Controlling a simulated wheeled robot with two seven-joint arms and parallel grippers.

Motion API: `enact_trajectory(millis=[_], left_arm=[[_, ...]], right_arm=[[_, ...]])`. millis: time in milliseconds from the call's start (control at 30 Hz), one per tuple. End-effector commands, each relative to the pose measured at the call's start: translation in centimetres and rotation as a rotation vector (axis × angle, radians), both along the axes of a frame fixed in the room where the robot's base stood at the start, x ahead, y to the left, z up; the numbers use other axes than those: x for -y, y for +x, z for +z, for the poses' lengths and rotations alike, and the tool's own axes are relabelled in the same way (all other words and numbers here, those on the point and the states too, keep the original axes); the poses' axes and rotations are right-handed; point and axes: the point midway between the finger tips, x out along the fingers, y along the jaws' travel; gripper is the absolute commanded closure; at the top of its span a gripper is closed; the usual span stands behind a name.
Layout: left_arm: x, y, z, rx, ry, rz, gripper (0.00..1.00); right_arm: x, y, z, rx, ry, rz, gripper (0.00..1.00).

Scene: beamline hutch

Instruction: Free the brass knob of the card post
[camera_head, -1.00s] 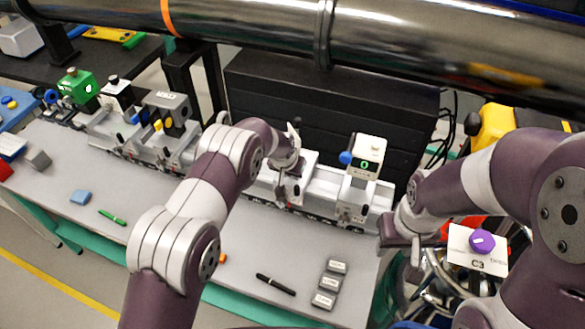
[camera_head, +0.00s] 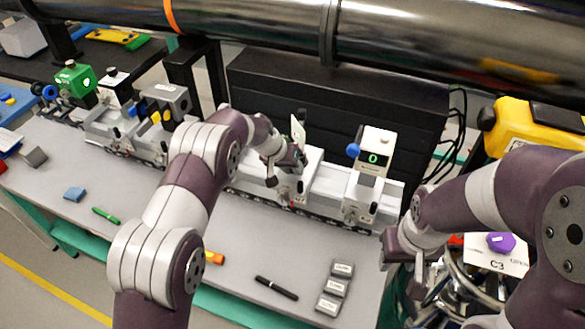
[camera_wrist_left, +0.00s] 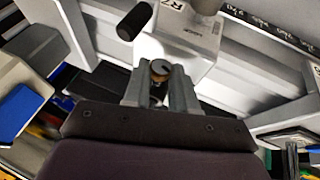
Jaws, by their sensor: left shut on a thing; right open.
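In the left wrist view, the brass knob (camera_wrist_left: 159,77) has a slotted grey top and sits between the two fingers of my left gripper (camera_wrist_left: 160,88), which are shut on it. In the head view, this gripper (camera_head: 288,168) is over the middle of the rail on the bench. The upright card post (camera_head: 298,130), with a pale card, stands just behind it. The knob is hidden there by the gripper and wrist. My right gripper (camera_head: 405,262) is open and empty beyond the bench's right end, partly hidden by its own arm.
A white block with a green display (camera_head: 373,158) and blue knob stands right of the left gripper. Grey and green blocks stand on the rail's left part. A black pen (camera_head: 277,288) and several grey labelled blocks (camera_head: 335,288) lie at the front. A large pipe (camera_head: 430,50) crosses above.

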Motion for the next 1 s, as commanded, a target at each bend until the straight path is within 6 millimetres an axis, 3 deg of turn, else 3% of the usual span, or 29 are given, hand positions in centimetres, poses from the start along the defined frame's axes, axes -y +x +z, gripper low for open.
enact_trajectory(millis=[33,67,100,400,533,800,1000], left_arm=[[0.0,-0.1,-0.1,-0.002,0.001,-0.001,1.0],[0.0,-0.1,-0.1,-0.002,0.001,-0.001,0.71],[0.0,-0.1,-0.1,-0.002,0.001,-0.001,0.63],[-0.1,-0.1,0.0,-0.001,0.0,0.0,0.63],[-0.5,-0.3,1.0,0.002,0.0,0.002,0.63],[-3.1,-2.3,6.7,0.003,0.0,0.001,0.63],[-4.5,-3.3,10.3,0.001,0.0,0.002,0.63]], right_arm=[[0.0,0.0,0.0,0.0,0.0,0.0,0.57],[0.0,0.0,0.0,0.0,0.0,0.0,0.57],[0.0,0.0,0.0,0.0,0.0,0.0,0.57],[0.0,0.0,-0.1,0.0,0.0,0.0,0.57],[0.0,0.0,-0.7,0.0,0.0,0.0,0.57],[0.0,0.0,-3.2,0.0,0.0,0.0,0.57],[0.0,0.0,-3.9,0.0,0.0,0.0,0.57]])
